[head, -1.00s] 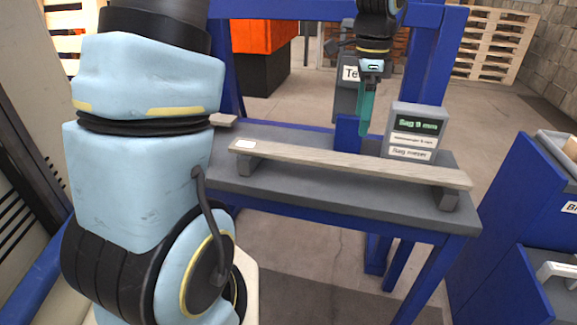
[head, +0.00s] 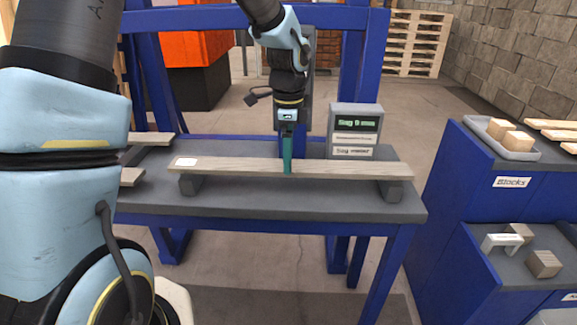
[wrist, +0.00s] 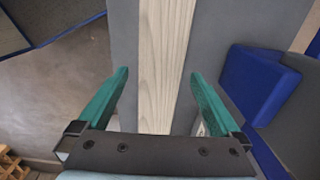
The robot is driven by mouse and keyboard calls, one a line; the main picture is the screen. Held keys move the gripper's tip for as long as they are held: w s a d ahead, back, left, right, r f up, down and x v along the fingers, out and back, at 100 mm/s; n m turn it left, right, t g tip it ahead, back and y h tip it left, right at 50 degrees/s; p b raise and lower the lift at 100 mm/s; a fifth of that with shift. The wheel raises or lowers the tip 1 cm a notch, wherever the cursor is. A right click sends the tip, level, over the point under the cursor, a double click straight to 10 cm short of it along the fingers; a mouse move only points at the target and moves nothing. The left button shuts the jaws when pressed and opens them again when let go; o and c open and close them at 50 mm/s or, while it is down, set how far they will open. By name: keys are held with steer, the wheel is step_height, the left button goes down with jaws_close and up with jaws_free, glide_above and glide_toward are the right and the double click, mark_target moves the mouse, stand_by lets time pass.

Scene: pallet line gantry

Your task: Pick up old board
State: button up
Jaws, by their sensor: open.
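The old board (head: 235,166) is a long, weathered grey-brown plank with a white label near its left end. It lies across two grey supports (head: 190,184) on the grey bench. In the wrist view the board (wrist: 165,60) runs up the middle of the picture between the two teal fingers. My gripper (head: 287,172) is at about the middle of the board, pointing down. In the wrist view my gripper (wrist: 158,80) is open, with a gap on each side of the board. The head view does not show whether the fingers touch it.
A sag meter box (head: 354,132) with a green display stands behind the board. Other board ends (head: 148,138) show at the bench's left. A blue cabinet (head: 450,190) on the right holds a tray of blocks (head: 500,140). The bench front (head: 290,207) is clear.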

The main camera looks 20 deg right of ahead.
steer(key=shift+f, duration=0.95)
jaws_close()
